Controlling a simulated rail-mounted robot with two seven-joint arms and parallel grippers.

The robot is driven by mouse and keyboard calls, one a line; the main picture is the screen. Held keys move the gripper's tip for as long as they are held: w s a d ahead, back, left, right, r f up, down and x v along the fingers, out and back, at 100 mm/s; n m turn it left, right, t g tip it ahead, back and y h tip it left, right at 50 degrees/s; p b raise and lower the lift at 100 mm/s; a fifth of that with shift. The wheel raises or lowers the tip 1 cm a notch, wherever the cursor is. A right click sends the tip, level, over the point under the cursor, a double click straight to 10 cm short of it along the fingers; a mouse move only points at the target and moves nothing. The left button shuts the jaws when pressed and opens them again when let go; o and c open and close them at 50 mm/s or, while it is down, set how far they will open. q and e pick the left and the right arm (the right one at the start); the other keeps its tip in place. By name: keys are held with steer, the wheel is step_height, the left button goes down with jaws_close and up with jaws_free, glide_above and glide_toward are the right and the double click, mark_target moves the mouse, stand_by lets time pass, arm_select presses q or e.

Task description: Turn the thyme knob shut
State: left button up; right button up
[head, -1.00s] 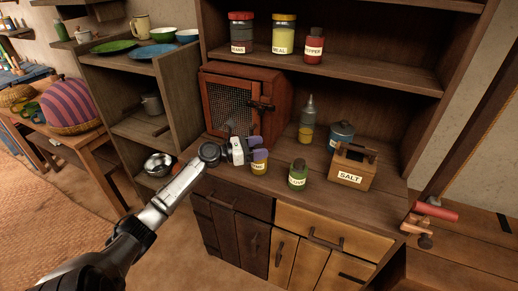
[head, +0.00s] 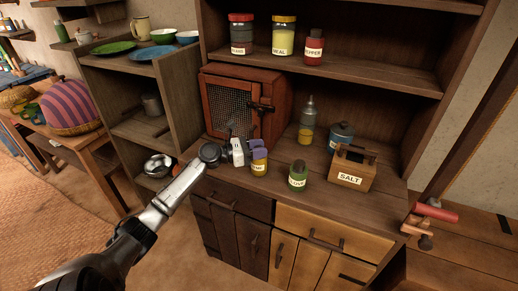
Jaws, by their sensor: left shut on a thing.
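The thyme jar (head: 259,168) is a small yellow jar with a partly readable label. It stands on the counter in front of the mesh-doored cabinet. My left gripper (head: 258,148) reaches in from the left, with its purple-tipped fingers at the top of this jar. It is shut on the knob on top, which the fingers mostly hide. My right gripper is not in view.
A green jar (head: 298,175), labelled perhaps clove, stands just right of the thyme jar. A salt box (head: 352,168), a blue pot (head: 341,136) and an oil bottle (head: 307,122) stand farther right and back. The mesh cabinet (head: 243,104) is close behind my gripper.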

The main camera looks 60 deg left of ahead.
arm_select(q)
steer(key=shift+r+m+g+h+p, duration=0.15)
steer(key=shift+m+g+h+p, duration=0.5)
steer(key=shift+m+h, duration=0.55)
steer(key=shift+m+g+h, duration=2.3)
steer(key=shift+g+h, duration=0.25)
steer(key=shift+h, duration=0.65)
steer(key=o, duration=0.9)
steer(key=shift+o, duration=0.2)
steer(key=b+v, duration=0.1)
steer(key=v, duration=1.2)
steer(key=shift+a, duration=0.45)
